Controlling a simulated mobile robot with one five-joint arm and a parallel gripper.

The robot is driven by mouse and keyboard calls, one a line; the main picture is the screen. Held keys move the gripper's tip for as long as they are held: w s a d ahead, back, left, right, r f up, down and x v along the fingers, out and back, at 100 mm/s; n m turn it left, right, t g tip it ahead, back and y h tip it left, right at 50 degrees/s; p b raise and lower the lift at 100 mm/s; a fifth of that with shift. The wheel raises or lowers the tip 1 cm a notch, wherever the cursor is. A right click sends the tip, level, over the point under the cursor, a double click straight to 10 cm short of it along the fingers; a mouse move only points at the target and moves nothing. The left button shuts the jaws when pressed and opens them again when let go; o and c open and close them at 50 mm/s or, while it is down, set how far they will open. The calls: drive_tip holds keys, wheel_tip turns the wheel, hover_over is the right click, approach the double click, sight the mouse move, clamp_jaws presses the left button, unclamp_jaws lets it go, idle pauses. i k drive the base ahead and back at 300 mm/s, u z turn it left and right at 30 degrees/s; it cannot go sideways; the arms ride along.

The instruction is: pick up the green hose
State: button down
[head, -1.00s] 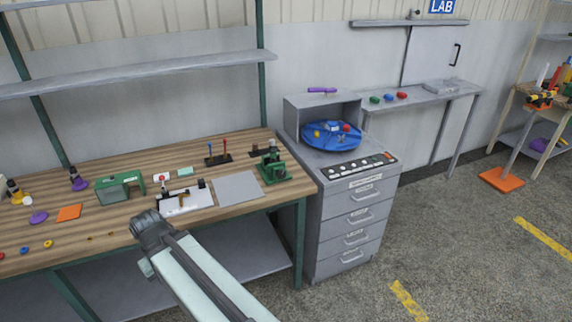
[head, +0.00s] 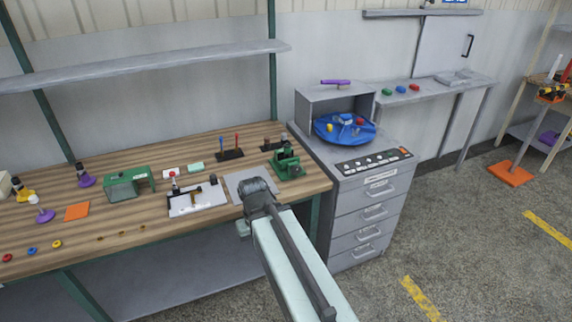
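I see no green hose in the head view. My arm (head: 290,258) reaches up from the lower middle, and its dark joint (head: 258,197) appears in front of the grey mat on the wooden bench (head: 130,222). No gripper fingers can be made out, so my gripper and anything in it are hidden or out of view. Green things on the bench are a vise-like device (head: 287,163) at its right end and a boxy green block (head: 129,182) farther left.
A grey drawer cabinet (head: 368,215) with a blue round tray (head: 322,137) stands right of the bench. A shelf (head: 140,67) hangs above the bench. A narrow grey side table (head: 440,92) stands by the wall. The floor (head: 470,230) at right is open.

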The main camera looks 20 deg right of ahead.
sight(287, 147)
drive_tip(key=u, duration=2.65)
drive_tip(key=k, duration=0.8)
drive_tip(key=z, duration=1)
drive_tip(key=i, duration=1)
drive_tip(key=u, duration=0.05)
